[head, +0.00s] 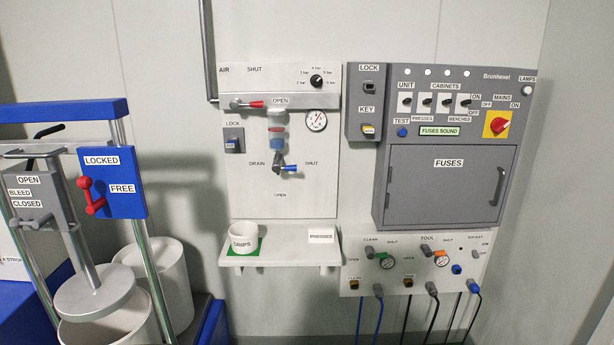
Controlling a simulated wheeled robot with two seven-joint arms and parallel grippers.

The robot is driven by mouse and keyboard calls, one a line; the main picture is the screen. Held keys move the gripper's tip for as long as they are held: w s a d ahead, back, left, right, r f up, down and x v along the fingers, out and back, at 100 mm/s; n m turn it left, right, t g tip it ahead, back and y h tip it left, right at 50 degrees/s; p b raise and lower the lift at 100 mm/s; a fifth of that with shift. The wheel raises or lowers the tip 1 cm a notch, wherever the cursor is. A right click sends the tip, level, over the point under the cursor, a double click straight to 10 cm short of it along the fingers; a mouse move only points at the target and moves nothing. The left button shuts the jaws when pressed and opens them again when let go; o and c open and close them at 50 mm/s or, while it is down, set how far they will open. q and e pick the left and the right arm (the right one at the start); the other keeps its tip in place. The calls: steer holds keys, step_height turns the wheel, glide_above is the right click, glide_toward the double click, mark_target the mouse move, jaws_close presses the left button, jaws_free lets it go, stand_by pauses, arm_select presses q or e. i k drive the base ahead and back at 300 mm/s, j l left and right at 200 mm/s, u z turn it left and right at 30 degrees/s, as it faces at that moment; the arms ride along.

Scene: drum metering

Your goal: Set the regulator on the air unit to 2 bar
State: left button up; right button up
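The air unit (245,190) is a pale panel on the wall in the middle of the head view. Its regulator is a black round knob (316,81) at the top right, ringed by small bar labels. The 2 bar label (301,83) seems to be at the knob's left; the print is small. I cannot tell which mark the knob points at. A round white gauge (316,121) with a red needle is below the knob; its reading is too small to tell. A red-handled lever (252,104) lies level, its red end toward the OPEN label. Neither gripper is in view.
A blue drain lever (290,168) points right toward SHUT. A white DRIPS cup (243,240) stands on the shelf (285,259) below. A grey LOCK/KEY box (367,100) and fuse cabinet (447,175) are at the right. A drum stand (60,110) is at the left.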

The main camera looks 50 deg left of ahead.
mark_target(316, 79)
steer(key=u, duration=1.7)
